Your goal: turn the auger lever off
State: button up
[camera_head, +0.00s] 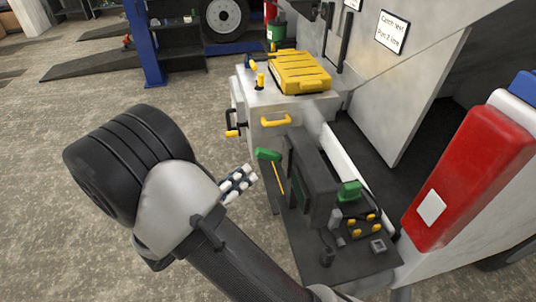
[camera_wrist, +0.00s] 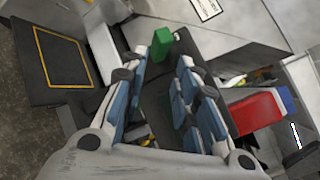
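A green lever handle (camera_head: 268,155) on a thin yellow rod stands at the left side of the dark control box. A second green handle (camera_head: 349,190) is on the box's right side. No readable label shows which is the auger lever. My gripper (camera_head: 239,182) is just left of and below the first handle, apart from it in the head view. In the wrist view, my gripper (camera_wrist: 163,60) has its blue-padded fingers spread, and a green handle (camera_wrist: 162,45) shows between and beyond the fingertips. I cannot tell whether they touch it. Nothing is held.
A dark control box (camera_head: 313,180) and a console with yellow knobs (camera_head: 365,228) are close right of my gripper. A yellow-lidded unit (camera_head: 300,72) with a yellow handle (camera_head: 276,120) is behind. A red panel (camera_head: 470,180) is at right.

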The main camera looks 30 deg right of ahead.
aim_at(269, 154)
jog(key=b+x, duration=0.1)
jog(key=x, duration=1)
jog(key=shift+w+d, duration=0.1)
jog(key=shift+d, duration=0.15)
jog(key=shift+c, duration=0.3)
grip_shut()
